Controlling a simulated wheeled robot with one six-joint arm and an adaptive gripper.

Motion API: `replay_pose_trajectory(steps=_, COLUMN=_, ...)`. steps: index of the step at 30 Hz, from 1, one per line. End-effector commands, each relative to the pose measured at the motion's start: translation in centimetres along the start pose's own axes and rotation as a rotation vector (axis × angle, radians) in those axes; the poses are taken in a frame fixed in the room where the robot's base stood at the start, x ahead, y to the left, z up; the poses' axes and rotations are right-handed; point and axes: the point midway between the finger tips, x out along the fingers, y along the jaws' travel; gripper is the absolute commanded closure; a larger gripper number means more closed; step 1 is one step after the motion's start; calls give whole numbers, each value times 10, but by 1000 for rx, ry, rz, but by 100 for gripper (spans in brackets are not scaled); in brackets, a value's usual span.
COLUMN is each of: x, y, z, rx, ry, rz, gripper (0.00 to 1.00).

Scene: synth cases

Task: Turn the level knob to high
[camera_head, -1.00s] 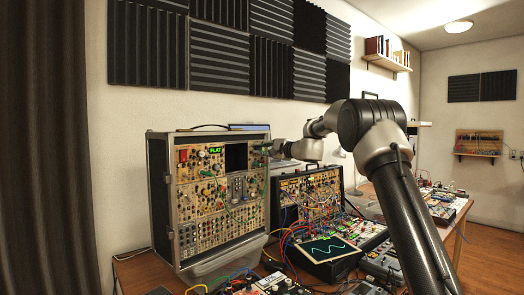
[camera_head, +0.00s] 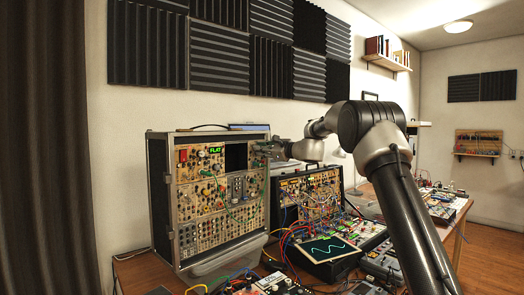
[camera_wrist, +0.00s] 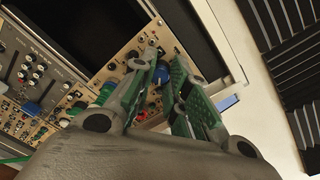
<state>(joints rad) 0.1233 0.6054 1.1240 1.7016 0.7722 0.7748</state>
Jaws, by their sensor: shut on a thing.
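The synth case (camera_head: 160,200) stands upright on the table, with tan panels full of knobs and sockets. A small green display (camera_head: 216,150) on it reads FLAT. My gripper (camera_head: 268,150) is at the upper right of the case, beside a dark screen. In the wrist view my gripper (camera_wrist: 164,62) has its green-padded fingers on either side of a blue knob (camera_wrist: 159,75) and is shut on it. The fingers hide part of this knob. The labels are too small to read, so I cannot tell the knob's name or its setting.
A dark screen (camera_wrist: 101,22) lies close beside the fingers. Green knobs (camera_wrist: 105,92) and another blue knob stand near them on the panel. A second synth case (camera_head: 312,190) and a unit with a waveform screen (camera_head: 328,248) stand to the right, with loose cables around.

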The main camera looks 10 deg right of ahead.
Motion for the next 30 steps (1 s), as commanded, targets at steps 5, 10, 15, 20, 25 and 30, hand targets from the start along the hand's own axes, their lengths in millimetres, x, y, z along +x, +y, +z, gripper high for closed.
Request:
replay_pose_trajectory(steps=5, x=-1, y=0, z=-3, rx=36, ry=3, rz=-1, gripper=100)
replay_pose_trajectory(steps=10, x=-1, y=0, z=-3, rx=48, ry=3, rz=0, gripper=100)
replay_pose_trajectory(steps=15, x=-1, y=0, z=-3, rx=48, ry=4, rz=0, gripper=100)
replay_pose_trajectory(steps=20, x=-1, y=0, z=-4, rx=47, ry=4, rz=0, gripper=76)
replay_pose_trajectory(steps=25, x=0, y=0, z=-2, rx=46, ry=2, rz=1, gripper=60)
replay_pose_trajectory(steps=30, x=0, y=0, z=-2, rx=46, ry=1, rz=1, gripper=60)
